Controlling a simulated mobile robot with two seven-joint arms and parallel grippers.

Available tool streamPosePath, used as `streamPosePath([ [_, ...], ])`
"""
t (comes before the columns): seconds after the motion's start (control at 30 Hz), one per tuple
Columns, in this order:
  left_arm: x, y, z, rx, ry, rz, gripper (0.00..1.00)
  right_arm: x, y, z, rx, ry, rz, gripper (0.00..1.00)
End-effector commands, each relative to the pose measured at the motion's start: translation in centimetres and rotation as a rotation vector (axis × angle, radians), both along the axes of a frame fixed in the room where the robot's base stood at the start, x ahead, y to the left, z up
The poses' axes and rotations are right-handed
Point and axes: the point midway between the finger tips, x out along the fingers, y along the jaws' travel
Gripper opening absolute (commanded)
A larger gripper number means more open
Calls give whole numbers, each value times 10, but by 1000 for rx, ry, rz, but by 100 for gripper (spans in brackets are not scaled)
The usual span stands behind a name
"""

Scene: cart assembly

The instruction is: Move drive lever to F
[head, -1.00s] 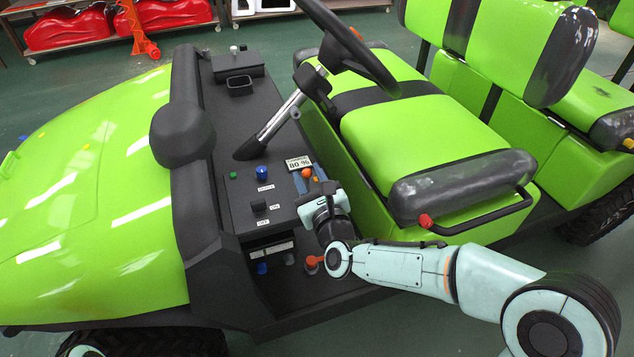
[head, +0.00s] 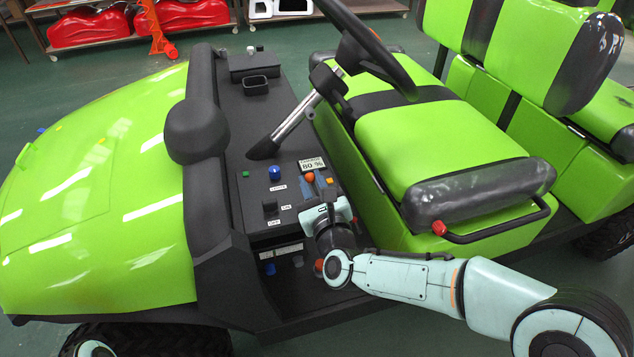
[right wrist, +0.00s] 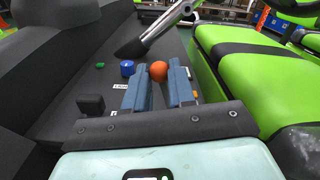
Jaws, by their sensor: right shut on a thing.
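The drive lever has an orange ball knob (head: 310,177) and stands on the dark console of the green cart, by the "80 %" display (head: 312,164). My right gripper (head: 318,189) reaches it from the near side. In the right wrist view the orange knob (right wrist: 158,70) sits between the blue-grey fingertips of my right gripper (right wrist: 159,82), which is shut on the lever. The lever's shaft and slot, and any F mark, are hidden by the fingers. My left gripper is not in view.
A blue knob (head: 274,173), a green button (head: 245,174) and a black switch (head: 269,204) are left of the lever. The steering column (head: 297,119) rises behind it. The green seat (head: 420,135) is close on the right.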

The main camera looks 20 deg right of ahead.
Motion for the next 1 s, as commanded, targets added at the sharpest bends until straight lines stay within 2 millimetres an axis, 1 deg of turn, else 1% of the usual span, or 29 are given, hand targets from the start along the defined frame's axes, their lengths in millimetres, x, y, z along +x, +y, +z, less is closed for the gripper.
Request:
streamPosePath([
  [0.23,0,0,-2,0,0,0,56,0,2,0,0,-3,2,7],
  [0.5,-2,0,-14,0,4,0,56,-1,14,-5,0,-4,2,7],
  [0.7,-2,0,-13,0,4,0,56,-1,14,-4,0,-3,2,7],
  [0.73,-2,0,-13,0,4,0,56,-1,14,-4,0,-3,2,27],
  [0.77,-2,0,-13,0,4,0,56,-1,14,-4,0,-3,2,37],
  [0.8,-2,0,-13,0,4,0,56,-1,14,-4,0,-3,2,50],
  [0.83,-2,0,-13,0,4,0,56,-1,14,-4,0,-3,1,54],
  [1.0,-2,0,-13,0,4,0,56,0,13,-4,0,-3,0,54],
])
